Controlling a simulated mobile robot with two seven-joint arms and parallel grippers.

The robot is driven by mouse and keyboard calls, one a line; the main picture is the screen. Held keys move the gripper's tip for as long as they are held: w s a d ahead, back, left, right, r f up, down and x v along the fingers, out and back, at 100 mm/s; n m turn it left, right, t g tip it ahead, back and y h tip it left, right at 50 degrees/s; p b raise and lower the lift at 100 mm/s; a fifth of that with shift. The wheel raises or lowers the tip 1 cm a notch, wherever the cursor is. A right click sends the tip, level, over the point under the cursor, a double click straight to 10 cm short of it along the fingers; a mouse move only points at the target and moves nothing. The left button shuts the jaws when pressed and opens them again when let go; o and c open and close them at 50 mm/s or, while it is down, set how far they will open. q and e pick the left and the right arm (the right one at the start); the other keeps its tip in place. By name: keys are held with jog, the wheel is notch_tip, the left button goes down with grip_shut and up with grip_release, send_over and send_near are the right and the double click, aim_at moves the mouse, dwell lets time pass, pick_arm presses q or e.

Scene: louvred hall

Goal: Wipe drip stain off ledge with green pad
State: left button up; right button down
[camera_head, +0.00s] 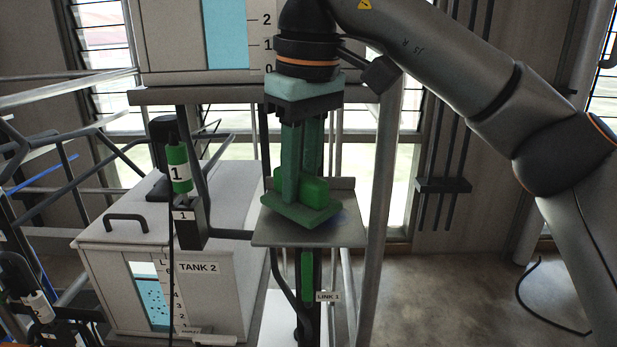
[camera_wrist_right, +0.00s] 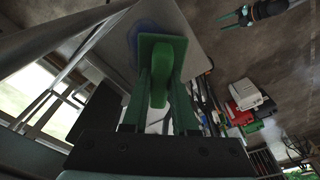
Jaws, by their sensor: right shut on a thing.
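My right gripper (camera_head: 301,188) points down and is shut on the upright grip of the green pad (camera_head: 300,213). The pad's flat square base is at the surface of the grey ledge (camera_head: 287,237); I cannot tell whether it touches. In the right wrist view the pad (camera_wrist_right: 176,46) shows between the green fingers. The stain (camera_wrist_right: 133,34) also shows beside the pad in the wrist view. My left gripper (camera_wrist_right: 236,18) is far off at the wrist view's top right, its fingers apart and empty.
Tank 2 (camera_head: 215,297) stands left of the ledge, with a green-banded probe (camera_head: 179,168) and cable before it. Another tank (camera_head: 170,40) is above and behind. A metal post (camera_head: 379,200) rises close right of the ledge. Floor at right is mostly clear.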

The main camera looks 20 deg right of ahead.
jog(key=shift+w+d+r+m, duration=0.25)
jog(key=shift+w+r+m, duration=0.15)
jog(key=shift+w+r, duration=0.1)
jog(key=shift+s, duration=0.1)
jog(key=shift+s+a+f, duration=0.3)
jog(key=shift+s+a, duration=0.05)
jog(key=shift+s+f, duration=0.15)
jog(key=shift+s, duration=0.5)
jog(key=shift+s+a+f, duration=0.15)
jog(key=shift+s+a, duration=0.15)
jog(key=shift+s, duration=0.55)
jog(key=shift+s+a+f, duration=0.1)
jog(key=shift+s+a, duration=0.15)
jog(key=shift+s, duration=0.6)
jog(key=shift+r, duration=0.1)
jog(key=shift+r, duration=2.9)
